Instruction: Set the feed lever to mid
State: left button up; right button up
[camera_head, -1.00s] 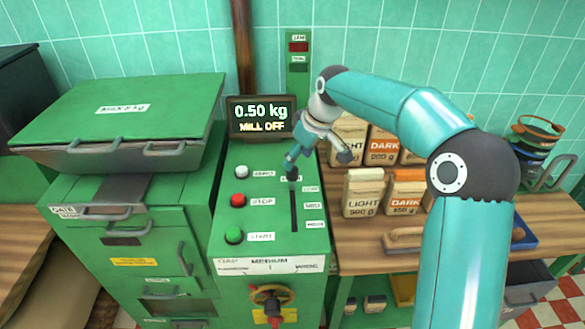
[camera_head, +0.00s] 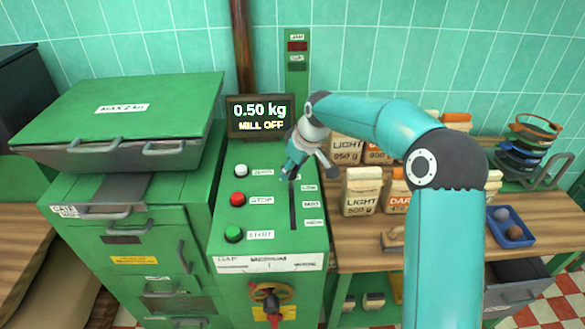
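The feed lever's slot (camera_head: 293,209) is a dark vertical groove on the right side of the green mill panel (camera_head: 262,205). Small labels beside it run from low at the top, through mid, to high at the bottom. My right gripper (camera_head: 308,172) is over the top end of the slot, by the low label. My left gripper is not in view.
White, red and green buttons (camera_head: 236,200) sit left of the slot. The display (camera_head: 261,116) reads 0.50 kg, MILL OFF.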

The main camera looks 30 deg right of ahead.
grip_shut()
jog(key=shift+s+a+f+b, duration=0.1)
jog(key=shift+s+b, duration=0.05)
jog(key=shift+b, duration=0.15)
jog(key=s+a+b, duration=0.2)
jog(key=s, duration=0.1)
jog(key=s+b, duration=0.1)
jog(key=shift+s+a+b, duration=0.2)
jog(key=shift+a+b, duration=0.2)
jog(key=shift+s+a, duration=0.1)
jog(key=shift+s, duration=0.1)
jog(key=o, duration=0.8)
grip_release()
